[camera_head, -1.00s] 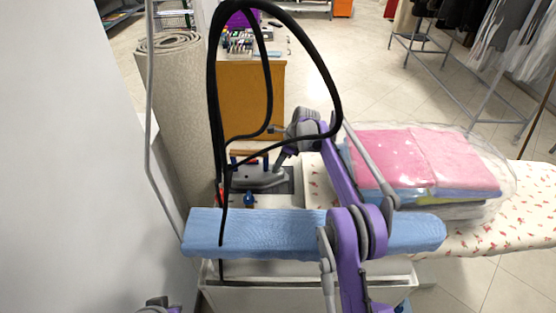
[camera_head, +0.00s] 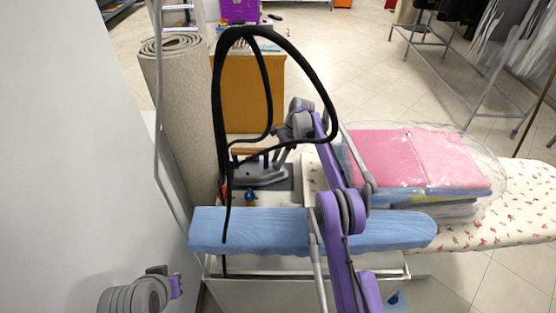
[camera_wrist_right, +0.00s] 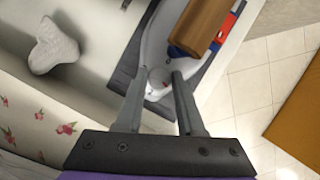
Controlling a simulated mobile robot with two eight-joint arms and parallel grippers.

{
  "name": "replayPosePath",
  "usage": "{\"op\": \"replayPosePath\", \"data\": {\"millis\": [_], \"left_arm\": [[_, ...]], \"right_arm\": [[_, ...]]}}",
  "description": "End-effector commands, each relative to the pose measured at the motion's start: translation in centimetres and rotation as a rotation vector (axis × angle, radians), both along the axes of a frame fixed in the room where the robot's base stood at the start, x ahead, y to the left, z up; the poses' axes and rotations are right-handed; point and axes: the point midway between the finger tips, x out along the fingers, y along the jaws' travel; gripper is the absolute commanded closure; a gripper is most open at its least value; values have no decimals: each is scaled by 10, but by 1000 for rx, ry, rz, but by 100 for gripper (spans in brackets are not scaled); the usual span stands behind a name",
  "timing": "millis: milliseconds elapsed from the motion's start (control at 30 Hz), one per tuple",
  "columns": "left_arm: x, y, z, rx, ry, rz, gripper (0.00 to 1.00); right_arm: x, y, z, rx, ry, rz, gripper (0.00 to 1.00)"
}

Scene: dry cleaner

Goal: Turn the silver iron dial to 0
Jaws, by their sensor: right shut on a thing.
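The silver iron (camera_head: 262,174) rests on a dark grey plate on the ironing unit in the head view. Its brown handle (camera_wrist_right: 203,25) and pale body show in the wrist view. In the head view the right gripper (camera_head: 281,159) is small and partly covered by the arm. My left gripper is out of view; only part of that arm shows at lower left.
A black hose (camera_head: 329,95) loops over the iron. A padded blue sleeve board (camera_head: 270,232) lies in front. Wrapped pink folded laundry (camera_head: 420,160) sits on the floral ironing board (camera_head: 515,205). A rolled carpet (camera_head: 185,110) stands at the left by the wall.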

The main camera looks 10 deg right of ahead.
Motion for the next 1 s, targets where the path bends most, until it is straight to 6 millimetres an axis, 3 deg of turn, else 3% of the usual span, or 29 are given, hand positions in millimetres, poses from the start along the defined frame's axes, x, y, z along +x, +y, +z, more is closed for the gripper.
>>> {"op": "replayPosePath", "data": {"millis": [467, 500, 667, 1000], "left_arm": [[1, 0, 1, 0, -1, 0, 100], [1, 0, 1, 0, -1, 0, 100], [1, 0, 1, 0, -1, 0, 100], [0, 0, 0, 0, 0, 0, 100]], "right_arm": [[1, -1, 0, 0, -3, 14, 100], [1, -1, 0, 0, -3, 14, 61], [0, 0, 0, -1, -1, 14, 33], [-1, -1, 3, 0, 0, 14, 33]]}}
